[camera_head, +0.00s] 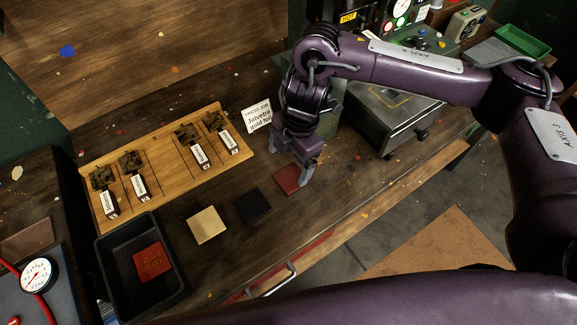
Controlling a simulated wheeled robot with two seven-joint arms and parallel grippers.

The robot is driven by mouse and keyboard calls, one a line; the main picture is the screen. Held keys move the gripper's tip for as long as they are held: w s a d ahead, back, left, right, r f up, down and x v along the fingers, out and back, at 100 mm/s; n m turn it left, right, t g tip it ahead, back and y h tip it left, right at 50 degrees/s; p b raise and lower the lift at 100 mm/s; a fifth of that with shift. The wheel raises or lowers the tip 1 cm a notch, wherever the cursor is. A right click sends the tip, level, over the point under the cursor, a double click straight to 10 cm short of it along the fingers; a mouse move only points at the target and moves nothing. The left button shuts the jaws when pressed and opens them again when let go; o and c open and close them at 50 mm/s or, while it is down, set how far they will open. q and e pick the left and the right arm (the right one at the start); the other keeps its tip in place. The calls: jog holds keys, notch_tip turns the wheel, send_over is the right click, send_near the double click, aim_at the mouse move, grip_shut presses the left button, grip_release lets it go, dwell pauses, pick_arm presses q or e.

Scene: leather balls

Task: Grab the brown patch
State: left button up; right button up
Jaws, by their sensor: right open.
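A reddish-brown square patch (287,179) lies flat on the dark wooden bench. My right gripper (292,168) is open and points down over this patch, with one finger at its right edge. I cannot tell whether the fingers touch the patch, and part of it is hidden by them. A black patch (253,205) and a cream patch (206,225) lie in a row to its left. A red patch with lettering (152,260) lies in the black tray (113,284). A dull brown piece (27,240) lies at the far left. My left gripper is not in view.
A wooden rack (166,172) with several labelled stamps stands behind the patches. A white sign (258,115) stands behind my gripper, and a grey metal machine (395,120) stands to the right. A pressure gauge (37,275) is at lower left.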

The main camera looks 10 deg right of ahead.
aim_at(291, 177)
jog(key=shift+w+d+r+h, duration=0.1)
jog(key=shift+w+d+h, duration=0.05)
jog(key=shift+d, duration=0.25)
jog(key=shift+w+d+r+h, duration=0.1)
jog(key=shift+w+d+h, duration=0.05)
jog(key=shift+d, duration=0.2)
jog(key=shift+d+f, duration=0.15)
jog(key=shift+s+f, duration=0.2)
jog(key=shift+f, duration=0.7)
jog(key=shift+w+a+f+p, duration=0.1)
jog(key=shift+a+f+p, duration=0.15)
jog(key=shift+f, duration=1.1)
jog(key=shift+w+a+f+p, duration=0.1)
jog(key=shift+a+f, duration=0.15)
jog(key=shift+f, duration=1.05)
jog(key=c, duration=1.1)
jog(key=shift+r, duration=0.1)
